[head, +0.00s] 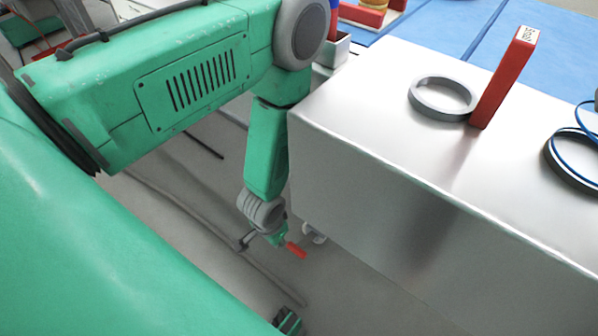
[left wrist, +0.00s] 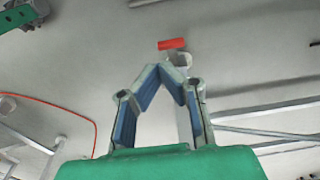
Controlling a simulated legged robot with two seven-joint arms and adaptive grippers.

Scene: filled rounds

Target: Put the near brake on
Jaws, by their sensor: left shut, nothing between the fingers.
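The near brake shows as a small red pedal (head: 297,250) low beside the metal cart (head: 400,190), close to a pale caster (head: 315,234) near the floor. In the left wrist view the red pedal (left wrist: 172,44) lies just beyond my fingertips, with the caster (left wrist: 182,60) partly hidden behind a finger. My left gripper (head: 279,240) points down beside the cart, close to the pedal. In the left wrist view its fingers (left wrist: 161,69) meet at the tips, shut and empty. I cannot tell whether they touch the pedal. My right gripper is not in view.
On the cart top stand a grey ring (head: 441,97) and an upright red block (head: 504,78) with a white label. Dark and blue rings (head: 573,160) lie at the right. A blue surface (head: 420,42) is behind. A red cable (left wrist: 55,97) lies on the floor.

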